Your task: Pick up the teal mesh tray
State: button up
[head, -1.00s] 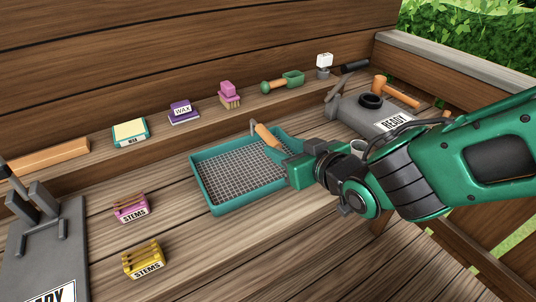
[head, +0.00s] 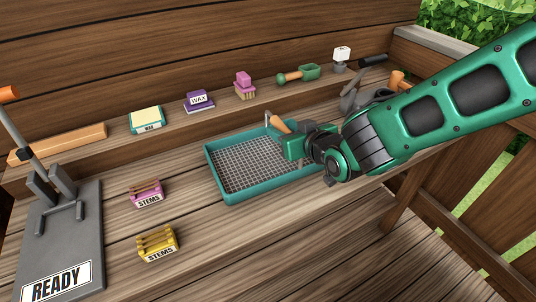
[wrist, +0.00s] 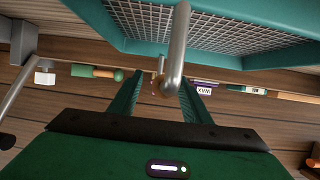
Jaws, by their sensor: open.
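The teal mesh tray (head: 240,199) lies flat on the wooden bench, its grey mesh floor empty. A handle with an orange grip (head: 280,124) and grey metal ends rises at its right end. My gripper (head: 288,148) is open at that right end, close to the handle and partly hiding it and the rim. In the wrist view the tray (wrist: 140,47) fills the top. A grey bent rod (wrist: 178,50) shows near the space between my open fingers (wrist: 160,88). I cannot tell whether it lies between them or touches one.
A pink stems box (head: 146,193) and a yellow one (head: 158,243) stand left of the tray. A grey stand marked READY (head: 85,245) is farther left. Bench in front is clear.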

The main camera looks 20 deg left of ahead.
jog(key=shift+w+a+f, duration=0.15)
jog(key=shift+w+a, duration=0.15)
grip_shut()
